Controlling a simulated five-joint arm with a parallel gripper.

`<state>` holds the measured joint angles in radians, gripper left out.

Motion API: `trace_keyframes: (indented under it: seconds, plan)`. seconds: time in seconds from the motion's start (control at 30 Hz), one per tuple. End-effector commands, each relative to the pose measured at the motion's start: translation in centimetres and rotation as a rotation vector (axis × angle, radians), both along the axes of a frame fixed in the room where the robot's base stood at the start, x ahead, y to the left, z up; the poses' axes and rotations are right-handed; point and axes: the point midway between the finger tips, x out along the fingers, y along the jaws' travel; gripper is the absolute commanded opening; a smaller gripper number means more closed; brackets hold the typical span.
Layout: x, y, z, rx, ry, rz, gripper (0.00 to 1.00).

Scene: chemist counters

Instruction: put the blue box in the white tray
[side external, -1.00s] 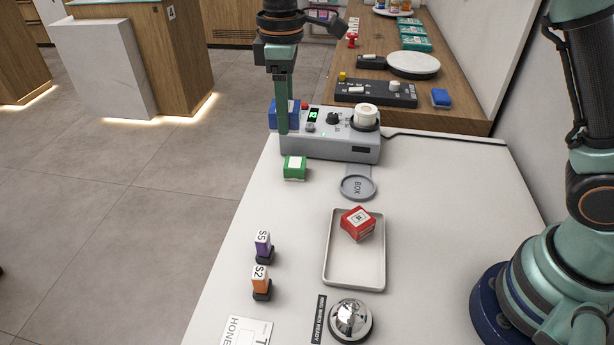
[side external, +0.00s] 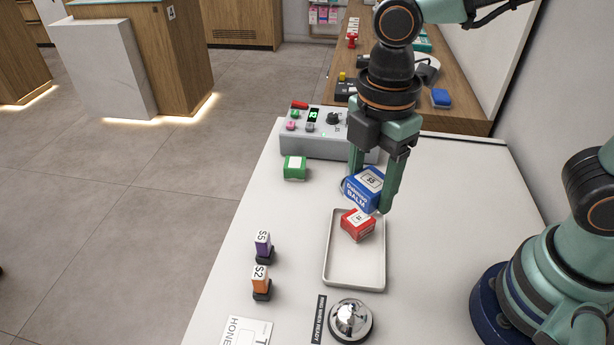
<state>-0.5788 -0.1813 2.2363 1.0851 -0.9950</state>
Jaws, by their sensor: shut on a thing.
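The blue box (side external: 364,190), with white lettering and a white label on top, is between the two fingers of my gripper (side external: 372,193). My gripper is shut on it and holds it tilted, near the far end of the white tray (side external: 341,274). A red box (side external: 357,225) with a white label sits in the far part of the tray, just in front of the blue box in the picture. I cannot tell whether the two boxes touch. The near part of the tray is bare.
A green box (side external: 295,167) stands left of the tray, by a grey device (side external: 313,145) with knobs. Two small tagged blocks, purple (side external: 263,243) and orange (side external: 260,278), stand left of the tray. A silver bell (side external: 350,319) is in front.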

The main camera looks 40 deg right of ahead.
Motion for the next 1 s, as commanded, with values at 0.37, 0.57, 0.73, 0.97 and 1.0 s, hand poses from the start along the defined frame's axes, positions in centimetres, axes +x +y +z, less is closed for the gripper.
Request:
trace_keyframes:
  seconds: [0.37,0.57,0.73,0.97,1.0]
  plan:
    - [-0.1,-0.1,-9.3,-0.006,0.009,-0.002,0.04]
    - [-0.1,-0.1,-12.9,-0.004,0.005,-0.003,0.04]
    - [0.0,0.0,-14.2,-0.001,0.002,-0.003,0.04]
    - [0.0,0.0,-16.2,-0.003,0.004,-0.003,0.04]
    - [0.0,-0.1,-16.6,-0.003,0.005,-0.003,0.04]
